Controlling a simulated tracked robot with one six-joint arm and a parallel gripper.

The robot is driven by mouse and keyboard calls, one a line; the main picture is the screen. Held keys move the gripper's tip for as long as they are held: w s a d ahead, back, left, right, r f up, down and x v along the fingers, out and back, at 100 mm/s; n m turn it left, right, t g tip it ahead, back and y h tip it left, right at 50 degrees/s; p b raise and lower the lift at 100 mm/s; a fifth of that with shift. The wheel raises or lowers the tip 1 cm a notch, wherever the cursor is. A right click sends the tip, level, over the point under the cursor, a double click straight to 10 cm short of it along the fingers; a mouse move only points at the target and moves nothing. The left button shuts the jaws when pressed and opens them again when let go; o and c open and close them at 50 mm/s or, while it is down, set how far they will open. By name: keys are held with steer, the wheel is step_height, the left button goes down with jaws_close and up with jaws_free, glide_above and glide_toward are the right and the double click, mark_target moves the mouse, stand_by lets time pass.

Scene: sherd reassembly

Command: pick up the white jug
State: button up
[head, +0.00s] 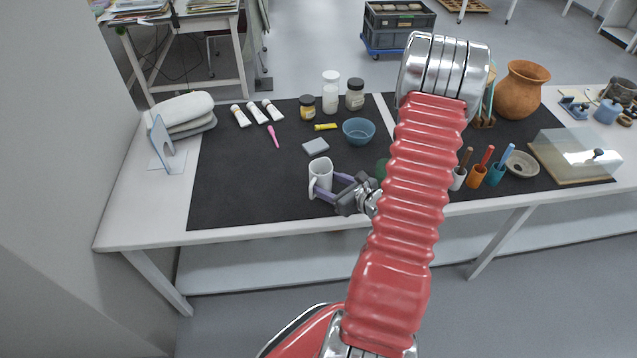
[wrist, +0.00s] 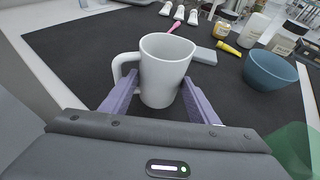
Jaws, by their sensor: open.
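The white jug (head: 320,175) stands upright on the dark mat near the table's front edge, its handle on the left. It shows large in the middle of the wrist view (wrist: 165,72). My gripper (head: 331,187) is open at the jug. In the wrist view its two purple fingers (wrist: 160,100) lie one on each side of the jug's lower part, the left one below the handle. I cannot tell whether the fingers touch the jug.
A grey block (head: 316,146) and a blue bowl (head: 358,131) lie behind the jug. A green object (wrist: 295,148) is close on the right. A yellow tube (head: 325,127), jars and white tubes are farther back. The mat (head: 240,185) left of the jug is clear.

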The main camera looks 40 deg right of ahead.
mark_target(327, 183)
steer(key=shift+x, duration=1.55)
steer(key=c, duration=0.9)
steer(key=shift+r, duration=0.3)
steer(key=shift+r, duration=4.7)
